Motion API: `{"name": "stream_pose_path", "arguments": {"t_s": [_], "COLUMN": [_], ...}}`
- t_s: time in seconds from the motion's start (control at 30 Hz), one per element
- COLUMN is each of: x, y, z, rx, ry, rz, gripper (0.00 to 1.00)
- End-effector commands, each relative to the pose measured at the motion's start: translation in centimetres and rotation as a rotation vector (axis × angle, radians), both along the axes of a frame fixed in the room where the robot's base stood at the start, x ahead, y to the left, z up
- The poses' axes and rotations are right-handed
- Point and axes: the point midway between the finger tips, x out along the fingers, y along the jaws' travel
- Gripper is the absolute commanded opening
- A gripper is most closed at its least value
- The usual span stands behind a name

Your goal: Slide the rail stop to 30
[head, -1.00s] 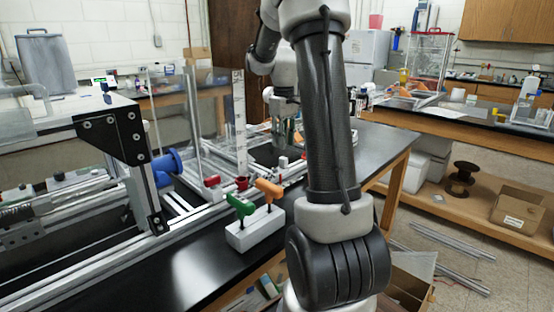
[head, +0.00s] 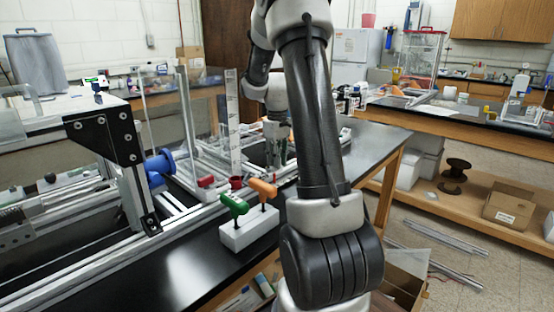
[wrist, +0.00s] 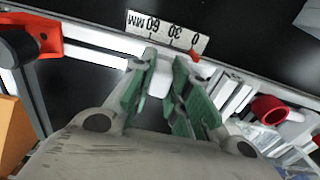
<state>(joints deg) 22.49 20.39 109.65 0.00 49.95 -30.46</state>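The white scale strip (wrist: 168,32), marked 0, 30 and 60 MM, appears upside down at the top of the wrist view. A small red pointer (wrist: 195,56) is by its 0 end, just beyond the right fingertip. A white block (wrist: 159,80), which looks like part of the rail stop, shows between the fingers. My gripper (wrist: 165,58) has its green-padded fingers apart around this block; I cannot tell whether they touch it. In the head view my gripper (head: 277,156) points down over the frame, and the stop is hard to make out.
A white holder (head: 248,232) with green-handled (head: 233,204) and orange-handled tools (head: 262,187) stands in front of the frame. A red cup (wrist: 268,108) is right of the fingers. A red bracket (wrist: 30,38) is at upper left.

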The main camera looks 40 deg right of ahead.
Motion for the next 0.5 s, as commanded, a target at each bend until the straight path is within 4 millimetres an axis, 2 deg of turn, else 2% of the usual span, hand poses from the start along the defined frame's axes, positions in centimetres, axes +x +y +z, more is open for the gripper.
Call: {"name": "stream_pose_path", "arguments": {"t_s": [0.2,0.4,0.5], "x": [0.0,0.4,0.4], "y": [-0.3,-2.7,-3.1], "z": [0.0,0.0,0.0], "rx": [0.0,0.0,0.0], "ry": [0.0,0.001,0.0], "rz": [-0.001,-0.002,0.0], "gripper": [0.0,0.0,0.0]}}
